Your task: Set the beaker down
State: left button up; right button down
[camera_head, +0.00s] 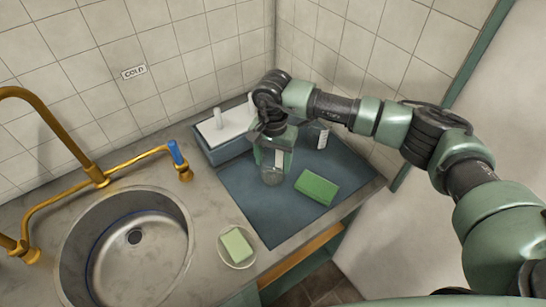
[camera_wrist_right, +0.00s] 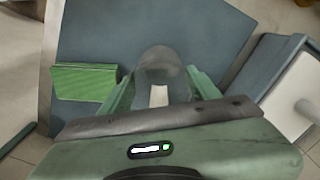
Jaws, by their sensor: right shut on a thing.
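The clear glass beaker (camera_head: 271,176) is between the fingers of my right gripper (camera_head: 272,156), which is shut on it. It is over the blue-grey mat (camera_head: 246,192) on the counter, and I cannot tell whether its base touches the mat. In the right wrist view the beaker (camera_wrist_right: 162,65) shows between the two green fingers of the gripper (camera_wrist_right: 160,92), with the mat (camera_wrist_right: 110,30) behind it. My left gripper is not in view.
A green sponge (camera_head: 317,187) lies on the mat right of the beaker. A small jar (camera_head: 323,139) stands behind. A blue-grey box with a white pegged top (camera_head: 226,128) is at the back left. A soap dish (camera_head: 238,262) and round sink (camera_head: 130,262) are left. Bare mat lies in front.

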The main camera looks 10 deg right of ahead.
jog(key=shift+f, duration=0.1)
jog(key=shift+f, duration=0.1)
jog(key=shift+c, duration=1.9)
grip_release()
jog(key=shift+r, duration=0.3)
notch_tip(320, 180, up, 12)
jog(key=b, duration=0.4)
